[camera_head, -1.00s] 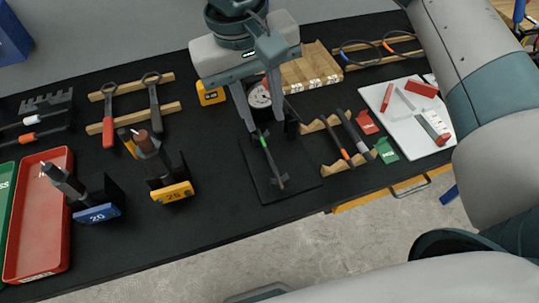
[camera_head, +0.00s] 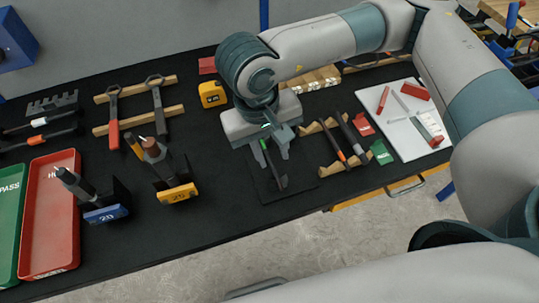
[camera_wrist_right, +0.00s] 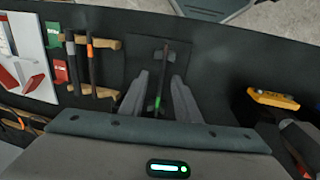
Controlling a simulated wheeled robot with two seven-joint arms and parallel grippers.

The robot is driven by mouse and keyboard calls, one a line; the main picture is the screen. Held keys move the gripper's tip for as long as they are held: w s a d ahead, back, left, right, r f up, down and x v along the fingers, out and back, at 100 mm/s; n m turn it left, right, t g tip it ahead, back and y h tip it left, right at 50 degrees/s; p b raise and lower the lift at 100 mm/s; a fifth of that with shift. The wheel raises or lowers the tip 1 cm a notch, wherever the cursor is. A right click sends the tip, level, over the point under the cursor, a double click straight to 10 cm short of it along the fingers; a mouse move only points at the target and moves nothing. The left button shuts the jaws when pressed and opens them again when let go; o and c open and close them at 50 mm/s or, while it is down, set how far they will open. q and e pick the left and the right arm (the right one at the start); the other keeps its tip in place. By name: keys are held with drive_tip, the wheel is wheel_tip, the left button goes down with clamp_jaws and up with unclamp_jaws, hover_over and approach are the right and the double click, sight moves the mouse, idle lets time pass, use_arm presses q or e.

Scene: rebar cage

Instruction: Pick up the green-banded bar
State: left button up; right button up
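The green-banded bar (camera_head: 281,182) is a thin dark bar at a flat black plate (camera_head: 300,184), with its green band near the end by my gripper. My right gripper (camera_head: 273,155) is over the plate, fingers pointing down around the bar. In the right wrist view the bar (camera_wrist_right: 164,70) runs between the two spread grey fingers of the gripper (camera_wrist_right: 158,92), with a gap on each side. The gripper is open and holds nothing. The arm and gripper hide what lies behind the bar's banded end. My left gripper is not in view.
A wooden rack (camera_head: 331,171) with dark and orange-banded bars stands close right of the plate. Beyond are green (camera_head: 381,152) and red (camera_head: 362,124) holders and a white board (camera_head: 408,135). The yellow-labelled 25 holder (camera_head: 177,193) stands left; black mat between is clear.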

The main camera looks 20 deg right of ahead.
sight(274, 170)
idle(0.3)
